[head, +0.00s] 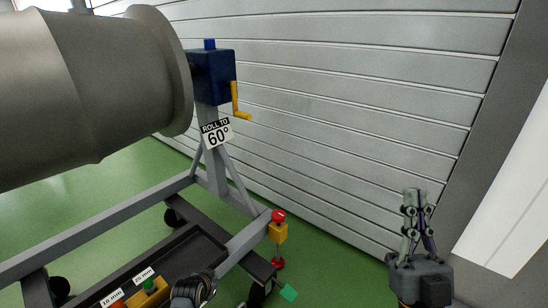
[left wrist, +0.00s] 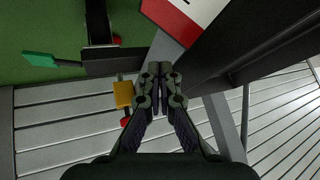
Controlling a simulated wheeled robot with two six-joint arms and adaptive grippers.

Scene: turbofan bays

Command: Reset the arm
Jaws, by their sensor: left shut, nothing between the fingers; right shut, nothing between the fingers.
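My left gripper (head: 195,288) shows at the bottom edge of the head view, in front of the stand's dark tray, with its fingertips hard to make out there. In the left wrist view the left gripper (left wrist: 160,72) has its fingers together with nothing between them. My right gripper (head: 415,196) points up at the lower right of the head view, in front of the ribbed wall. Its fingers are together and empty, apart from any object.
A large grey engine body (head: 85,85) hangs on a wheeled grey stand (head: 215,175) with a blue gearbox (head: 211,75), yellow crank (head: 238,103) and "ROLL TO 60°" sign (head: 217,134). A red-topped yellow box (head: 278,231) is on the frame. Ribbed wall (head: 350,80) stands behind.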

